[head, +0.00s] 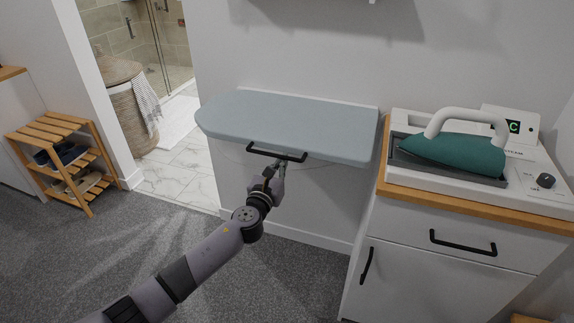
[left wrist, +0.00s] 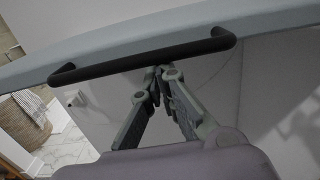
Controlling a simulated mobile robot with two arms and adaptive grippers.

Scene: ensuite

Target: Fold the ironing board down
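The ironing board (head: 285,122) has a pale grey-blue top and sticks out flat from the wall. A black bar handle (head: 276,152) is on its front edge; the handle also spans the left wrist view (left wrist: 150,55). My left gripper (head: 278,165) is just below the middle of the handle, pointing up at it. In the left wrist view, its two fingers (left wrist: 160,71) come together at the bar's lower edge, with no visible gap at the tips. The bar runs across above the fingertips, not visibly between them. I cannot tell whether they touch it. My right gripper is out of view.
A white cabinet (head: 436,282) with a wooden top stands close on the right, carrying a green iron (head: 455,154) on its station (head: 548,187). A slatted shoe rack (head: 66,157) and a wicker basket (head: 131,112) are at left. The carpet below the board is clear.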

